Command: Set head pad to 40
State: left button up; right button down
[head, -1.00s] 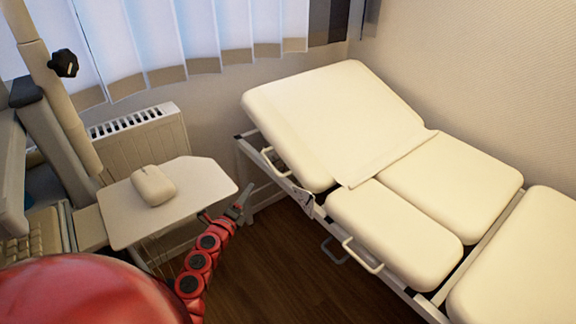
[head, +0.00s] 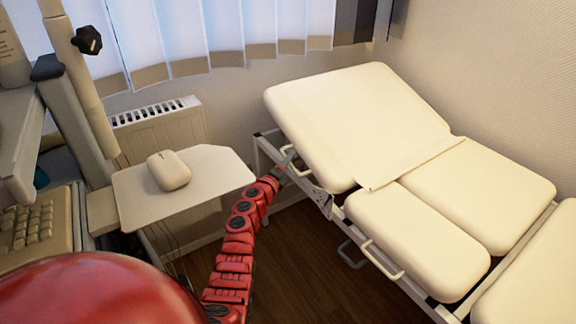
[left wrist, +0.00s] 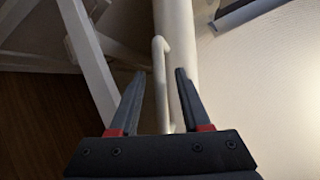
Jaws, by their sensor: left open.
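The cream head pad (head: 345,110) is the tilted top section of the couch, raised toward the window. A pale loop handle (head: 299,170) is at its near left edge. My left gripper (head: 284,161) is at this handle, small and partly hidden by its own arm. In the left wrist view my left gripper (left wrist: 160,75) is open, and the handle (left wrist: 159,95) shows between its two dark fingers, which do not close on it. How deep the handle lies between them I cannot tell. The head pad's pale edge (left wrist: 177,45) runs behind. My right gripper is out of view.
A second loop handle (head: 383,262) is below the lower seat pad (head: 418,240). A side tray (head: 215,165) with a mouse (head: 169,170) stands left of my arm, by a radiator (head: 155,130). Dark floor (head: 310,270) is clear between arm and couch.

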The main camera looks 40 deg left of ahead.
pick_arm(q)
jog(key=shift+w, duration=0.35)
grip_shut()
dwell(1.3)
